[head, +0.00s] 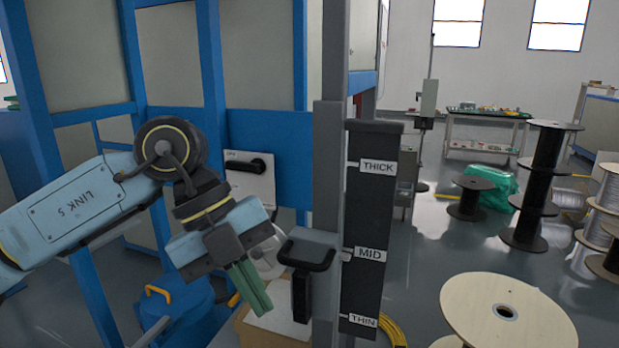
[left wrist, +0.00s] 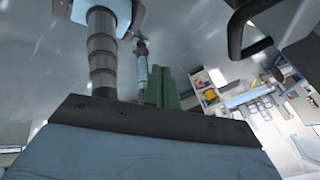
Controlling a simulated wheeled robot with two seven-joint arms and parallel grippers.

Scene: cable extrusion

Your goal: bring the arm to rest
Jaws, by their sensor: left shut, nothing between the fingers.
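My left arm (head: 75,210) comes in from the left and bends down at the wrist. My left gripper (head: 257,300) has green fingers that point down and slightly right. The fingers are together and hold nothing. They show just left of a grey block with a black handle (head: 308,252) in the head view; I cannot tell the gap between them. The green fingers (left wrist: 161,88) also show in the left wrist view, above the dark edge of the wrist. My right gripper is not in view.
A dark panel (head: 372,215) labelled THICK, MID and THIN hangs on a grey post. A blue frame (head: 215,70) stands behind my arm. A white plate with a black handle (head: 252,168) is fixed there. A large spool (head: 470,310) and several others stand right. Open floor lies between.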

